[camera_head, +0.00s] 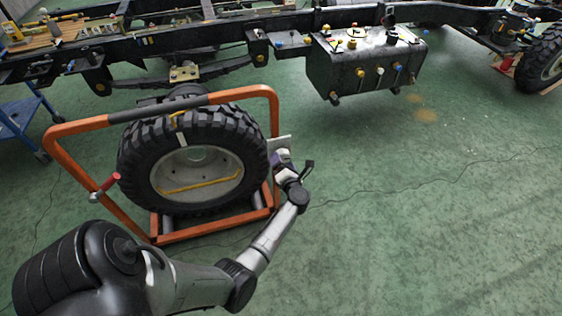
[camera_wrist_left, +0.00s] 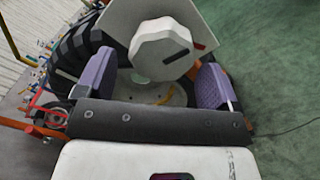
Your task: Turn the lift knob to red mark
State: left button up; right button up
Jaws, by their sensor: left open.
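The lift knob (camera_wrist_left: 158,48) is a white, many-sided knob on a pale plate (camera_wrist_left: 118,24) in the left wrist view. A dark mark (camera_wrist_left: 182,52) shows on its face toward the right. The red mark (camera_wrist_left: 199,46) is a short stripe on the plate, just right of the knob. My left gripper (camera_wrist_left: 157,62) is open, with one purple finger on each side of the knob; I cannot tell whether either touches it. In the head view the gripper (camera_head: 279,160) is at the plate (camera_head: 279,144) beside the orange frame. My right gripper is out of view.
An orange frame (camera_head: 80,128) holds a large tyre (camera_head: 140,165) just left of the gripper. A truck chassis (camera_head: 170,42) with a black tank (camera_head: 345,68) stands behind. A blue cart (camera_head: 18,122) is at far left.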

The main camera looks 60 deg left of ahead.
pick_arm(q)
jog(key=shift+x, duration=1.15)
jog(key=shift+c, duration=0.4)
jog(key=c, duration=0.8)
jog(key=shift+r+m+p, duration=0.2)
jog(key=shift+m+p, duration=0.25)
jog(key=shift+m, duration=0.05)
jog(key=shift+c, duration=0.2)
jog(key=m+p, duration=0.3)
jog(key=shift+r, duration=0.15)
jog(key=m+p, duration=0.2)
jog(key=m, duration=0.2)
jog(key=shift+p, duration=0.35)
jog(key=shift+m+p, duration=0.45)
jog(key=shift+m, duration=0.55)
